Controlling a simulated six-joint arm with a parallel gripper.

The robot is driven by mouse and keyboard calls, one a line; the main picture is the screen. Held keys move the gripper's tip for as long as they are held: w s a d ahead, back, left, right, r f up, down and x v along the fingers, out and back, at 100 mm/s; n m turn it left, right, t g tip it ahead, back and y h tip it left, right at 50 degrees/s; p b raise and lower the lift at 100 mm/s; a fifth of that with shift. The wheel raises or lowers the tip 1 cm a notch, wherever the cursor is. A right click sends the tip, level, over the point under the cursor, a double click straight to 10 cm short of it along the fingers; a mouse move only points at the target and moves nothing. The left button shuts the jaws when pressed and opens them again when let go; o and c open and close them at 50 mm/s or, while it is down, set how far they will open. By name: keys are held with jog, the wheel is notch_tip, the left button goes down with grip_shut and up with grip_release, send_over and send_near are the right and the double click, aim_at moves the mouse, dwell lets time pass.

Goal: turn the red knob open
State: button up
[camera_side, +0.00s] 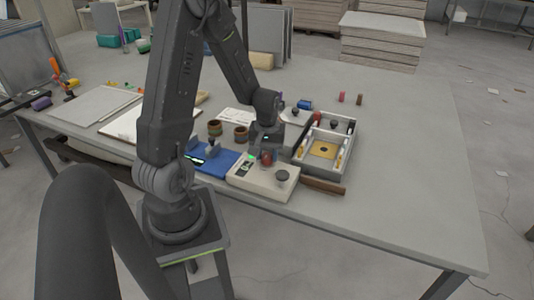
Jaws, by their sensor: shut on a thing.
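The red knob (267,158) sits on top of a cream control box (262,183) near the front of the table. A green light shows on the box just left of the knob. My gripper (267,151) points down over the box and is shut on the red knob. The jaws and wrist hide the knob's upper part, so its turn angle cannot be read. A dark round knob (282,175) stands on the same box to the right, apart from my gripper.
A blue device (213,160) stands left of the box. An open tray (345,153) with small parts stands close on the right. A brown bar (324,187) lies at the front. Two brown cups (215,128) stand behind. The table's right side is clear.

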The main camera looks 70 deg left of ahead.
aim_at(267, 156)
jog(key=o, duration=0.9)
jog(key=shift+o, duration=0.2)
notch_tip(267, 156, up, 14)
dwell(0.5)
jog(key=s+d+r+m+t, duration=0.2)
jog(key=d+m, duration=0.4)
jog(key=d, duration=0.4)
jog(key=s+d+r+m+t, duration=0.3)
jog(key=s+d+r+m, duration=0.2)
jog(key=d, duration=0.6)
jog(key=shift+d+r+m+t, duration=0.25)
jog(key=shift+r+m+t, duration=0.05)
jog(key=shift+r+m, duration=0.35)
